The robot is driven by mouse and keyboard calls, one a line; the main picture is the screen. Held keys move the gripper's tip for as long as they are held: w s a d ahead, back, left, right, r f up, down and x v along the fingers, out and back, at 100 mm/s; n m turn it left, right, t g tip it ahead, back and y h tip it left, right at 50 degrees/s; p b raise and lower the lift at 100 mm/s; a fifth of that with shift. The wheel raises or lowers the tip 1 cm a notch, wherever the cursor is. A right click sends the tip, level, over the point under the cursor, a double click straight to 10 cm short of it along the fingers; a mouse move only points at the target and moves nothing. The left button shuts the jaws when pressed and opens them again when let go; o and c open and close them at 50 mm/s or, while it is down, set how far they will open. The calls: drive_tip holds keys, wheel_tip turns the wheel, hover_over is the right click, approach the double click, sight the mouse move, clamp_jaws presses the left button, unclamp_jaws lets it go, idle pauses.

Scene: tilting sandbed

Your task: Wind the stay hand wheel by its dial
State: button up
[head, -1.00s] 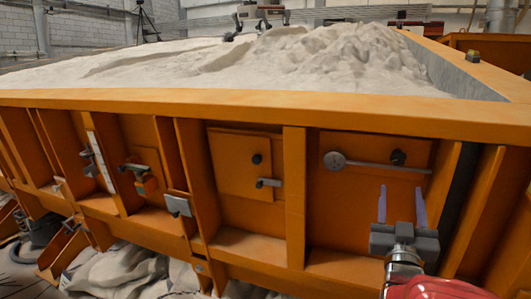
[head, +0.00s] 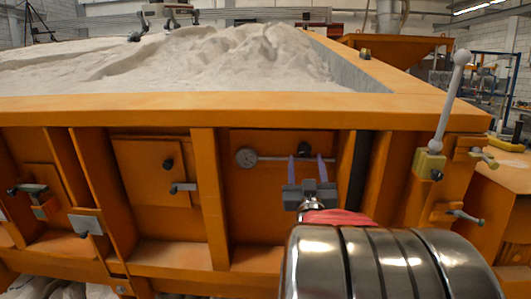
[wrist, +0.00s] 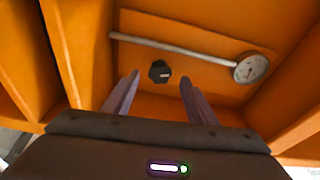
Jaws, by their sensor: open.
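A small black hand wheel (head: 304,148) sits on an orange plate in the right panel of the sandbed's side. It also shows in the wrist view (wrist: 160,71), with a pale mark on its face. A round dial (head: 246,157) with a thin grey rod stands to its left in the head view; in the wrist view the dial (wrist: 250,67) is at the right. My gripper (head: 306,167) is open and empty, pointing at the panel. In the wrist view the hand wheel appears between my fingertips (wrist: 159,82), apparently beyond them; the exact distance is unclear.
Orange ribs flank the panel, and the bed's top rail (head: 230,107) runs above it. A grey lever with a ball top (head: 453,95) stands to the right. Another black knob (head: 168,164) and a latch (head: 183,188) are on the panel to the left.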

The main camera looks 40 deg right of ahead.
sight(305, 152)
drive_tip(key=shift+x, duration=2.5)
drive_tip(key=c, duration=1.1)
drive_tip(key=shift+o, duration=0.2)
